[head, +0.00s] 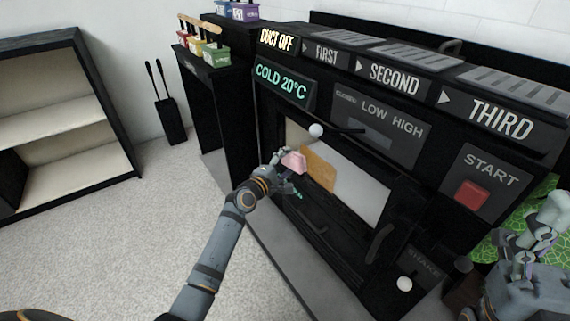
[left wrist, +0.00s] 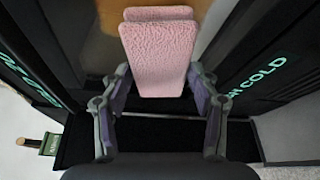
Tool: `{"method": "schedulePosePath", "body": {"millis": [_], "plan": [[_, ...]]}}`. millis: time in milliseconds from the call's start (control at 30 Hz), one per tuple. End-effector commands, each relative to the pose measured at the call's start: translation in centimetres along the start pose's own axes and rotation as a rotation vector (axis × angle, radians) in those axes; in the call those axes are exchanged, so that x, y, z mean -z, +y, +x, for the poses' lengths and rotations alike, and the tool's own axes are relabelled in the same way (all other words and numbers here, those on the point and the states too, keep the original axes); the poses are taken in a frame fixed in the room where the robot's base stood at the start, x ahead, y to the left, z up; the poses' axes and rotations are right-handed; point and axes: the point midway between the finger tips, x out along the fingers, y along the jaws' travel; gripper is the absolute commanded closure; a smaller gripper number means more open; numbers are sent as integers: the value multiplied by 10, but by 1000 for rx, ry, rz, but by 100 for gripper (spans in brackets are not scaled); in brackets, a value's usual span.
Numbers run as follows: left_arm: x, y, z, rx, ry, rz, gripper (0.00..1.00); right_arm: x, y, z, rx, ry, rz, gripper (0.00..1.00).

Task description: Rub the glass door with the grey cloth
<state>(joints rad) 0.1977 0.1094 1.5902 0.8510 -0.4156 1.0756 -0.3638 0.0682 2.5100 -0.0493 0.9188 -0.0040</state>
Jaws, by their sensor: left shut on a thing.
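My left gripper (head: 280,160) is shut on a pink, fuzzy block-like cloth (head: 293,162); no grey cloth shows. In the left wrist view the pink cloth (left wrist: 160,55) sits between the two fingers (left wrist: 160,105) and points away from the wrist. The glass door (head: 362,192) is a pale pane in the black machine front. An orange-brown patch (head: 319,172) is on its left half. The cloth is in front of the pane's left end, just left of the patch; I cannot tell whether it touches.
A white knob (head: 316,130) and dark handle stick out above the pane. A red start button (head: 472,194) and a green patterned surface (head: 515,235) are at right. Small coloured boxes (head: 215,57) stand upper left.

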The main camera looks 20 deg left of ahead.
Motion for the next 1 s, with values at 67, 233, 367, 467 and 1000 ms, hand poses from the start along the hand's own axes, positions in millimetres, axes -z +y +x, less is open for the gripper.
{"method": "schedulePosePath", "body": {"millis": [67,233,367,467,1000], "plan": [[-1,0,2,0,0,0,65,0,0,0,0,0,0,36],[-2,0,5,0,0,0,65,0,0,0,0,0,0,36],[-3,0,7,0,0,0,65,0,0,0,0,1,0,36],[-4,0,9,0,0,0,65,0,0,0,0,1,0,36],[-34,-7,-4,1,0,-1,65,2,2,22,-1,1,0,36]]}}
